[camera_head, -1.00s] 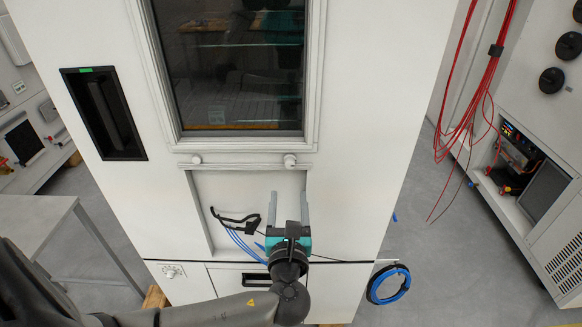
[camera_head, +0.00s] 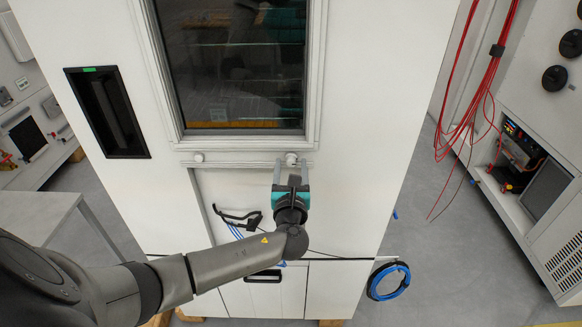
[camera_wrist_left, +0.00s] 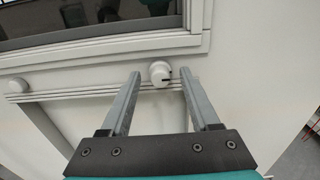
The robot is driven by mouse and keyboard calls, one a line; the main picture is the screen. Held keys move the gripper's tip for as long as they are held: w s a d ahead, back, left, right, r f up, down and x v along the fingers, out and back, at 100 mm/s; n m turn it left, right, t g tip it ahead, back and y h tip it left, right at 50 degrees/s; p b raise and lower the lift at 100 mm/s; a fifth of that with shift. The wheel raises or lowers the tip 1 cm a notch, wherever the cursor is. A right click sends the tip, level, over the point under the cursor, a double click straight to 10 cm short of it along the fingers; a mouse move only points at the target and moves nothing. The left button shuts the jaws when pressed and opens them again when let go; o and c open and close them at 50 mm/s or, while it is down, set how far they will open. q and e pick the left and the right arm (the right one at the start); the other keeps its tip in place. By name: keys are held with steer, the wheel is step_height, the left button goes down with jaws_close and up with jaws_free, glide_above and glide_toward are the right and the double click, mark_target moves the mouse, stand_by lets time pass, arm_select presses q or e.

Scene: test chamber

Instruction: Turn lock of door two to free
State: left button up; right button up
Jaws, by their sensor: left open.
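A round white lock knob (camera_head: 291,159) sits at the right on the ledge below the cabinet window. It also shows in the left wrist view (camera_wrist_left: 159,72), with a dark slot on its right side. A second white knob (camera_head: 198,158) sits at the left end of the ledge and also shows in the left wrist view (camera_wrist_left: 18,86). My left gripper (camera_head: 290,164) is open, its two grey fingers pointing at the right knob. In the left wrist view the knob appears between the fingertips; contact cannot be told. My right gripper is not in view.
The window (camera_head: 235,70) has a raised frame above the knobs. A recessed black handle (camera_head: 108,112) is at the left. Below the ledge is a recess with a black clip (camera_head: 238,216) and blue cables. Red cables (camera_head: 472,110) hang at the right.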

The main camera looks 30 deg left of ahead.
arm_select(q)
steer(key=shift+c, duration=0.4)
jaws_close()
steer(key=shift+f+n, duration=0.1)
steer(key=shift+n, duration=0.2)
steer(key=n+b, duration=0.2)
steer(key=n, duration=0.2)
steer(key=n+b, duration=0.2)
steer(key=n, duration=0.2)
steer(key=shift+s+a+f+n+b, duration=0.1)
steer(key=shift+n+b, duration=0.2)
steer(key=shift+b, duration=0.1)
steer(key=n+b, duration=0.3)
steer(key=n, duration=0.2)
steer(key=shift+n+b, duration=0.9)
steer(key=shift+n, duration=0.9)
